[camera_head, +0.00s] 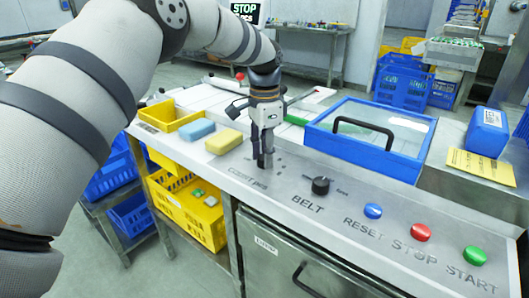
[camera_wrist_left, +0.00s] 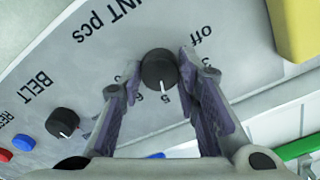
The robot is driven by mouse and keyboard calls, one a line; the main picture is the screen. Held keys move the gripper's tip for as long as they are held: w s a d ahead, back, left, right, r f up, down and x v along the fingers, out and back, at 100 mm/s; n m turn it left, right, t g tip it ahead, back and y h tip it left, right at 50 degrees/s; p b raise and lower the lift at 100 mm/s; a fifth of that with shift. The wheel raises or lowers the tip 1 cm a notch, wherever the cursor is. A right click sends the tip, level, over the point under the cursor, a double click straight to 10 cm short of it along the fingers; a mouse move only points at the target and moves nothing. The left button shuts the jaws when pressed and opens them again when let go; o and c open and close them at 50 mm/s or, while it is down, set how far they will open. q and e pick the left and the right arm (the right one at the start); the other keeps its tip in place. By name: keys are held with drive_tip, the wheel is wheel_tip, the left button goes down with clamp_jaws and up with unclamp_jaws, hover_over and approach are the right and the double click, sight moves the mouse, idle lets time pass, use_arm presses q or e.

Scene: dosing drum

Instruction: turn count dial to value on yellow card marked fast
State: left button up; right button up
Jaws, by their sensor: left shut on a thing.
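In the head view the fingers mostly hide the dial. The yellow card (camera_head: 482,166) lies on the surface at the right; its print is too small to read. My right gripper is not in view.
Right of the dial are the belt knob (camera_head: 320,186), the blue reset button (camera_head: 373,210), the red stop button (camera_head: 420,232) and the green start button (camera_head: 474,255). A yellow sponge (camera_head: 224,141) lies just left of my gripper. A blue-framed lid (camera_head: 365,146) stands behind.

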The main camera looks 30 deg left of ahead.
use_arm(q)
drive_tip(key=o, duration=1.2)
drive_tip(key=shift+c, duration=0.2)
wheel_tip(320, 180, up, 12)
